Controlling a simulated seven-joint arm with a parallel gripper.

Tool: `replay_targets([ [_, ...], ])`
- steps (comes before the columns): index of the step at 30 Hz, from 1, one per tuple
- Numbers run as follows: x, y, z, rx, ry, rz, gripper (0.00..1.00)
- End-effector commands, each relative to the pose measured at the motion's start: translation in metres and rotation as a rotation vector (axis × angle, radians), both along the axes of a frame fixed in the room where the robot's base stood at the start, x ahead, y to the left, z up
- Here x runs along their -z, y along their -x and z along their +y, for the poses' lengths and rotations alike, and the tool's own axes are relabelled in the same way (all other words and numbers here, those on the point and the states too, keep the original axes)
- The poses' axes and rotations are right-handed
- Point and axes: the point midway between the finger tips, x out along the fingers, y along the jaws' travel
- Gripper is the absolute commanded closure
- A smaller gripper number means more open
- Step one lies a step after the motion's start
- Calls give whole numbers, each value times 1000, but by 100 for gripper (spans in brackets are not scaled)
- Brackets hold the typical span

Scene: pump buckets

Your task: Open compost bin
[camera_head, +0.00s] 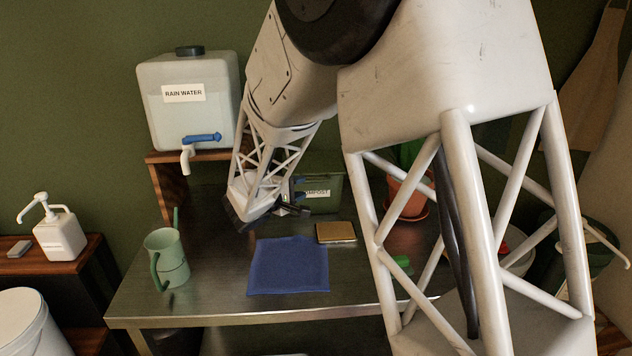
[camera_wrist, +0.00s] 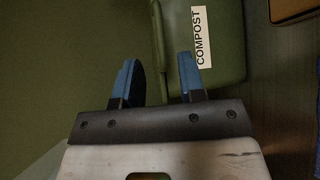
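The compost bin (camera_head: 331,204) is a green box with a white COMPOST label, standing at the back of the metal table. My arm partly hides it in the head view. In the wrist view the bin (camera_wrist: 226,78) and its label fill the upper middle. I cannot tell how its lid stands. My gripper (camera_head: 297,202) is at the left side of the bin in the head view. In the wrist view my gripper (camera_wrist: 159,76) has its two blue fingers apart, with nothing clearly held between them. The right finger overlaps the bin's edge; contact cannot be told.
A RAIN WATER tank (camera_head: 187,110) with a blue tap stands on a wooden stand at left.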

Motion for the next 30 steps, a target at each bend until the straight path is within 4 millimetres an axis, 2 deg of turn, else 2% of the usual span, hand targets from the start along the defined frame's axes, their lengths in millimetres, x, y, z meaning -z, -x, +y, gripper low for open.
replay_targets([
  [8,1,-5,-6,1,0,1,63],
  [24,9,-44,-46,2,-1,0,63],
  [30,12,-52,-54,2,0,1,63],
])
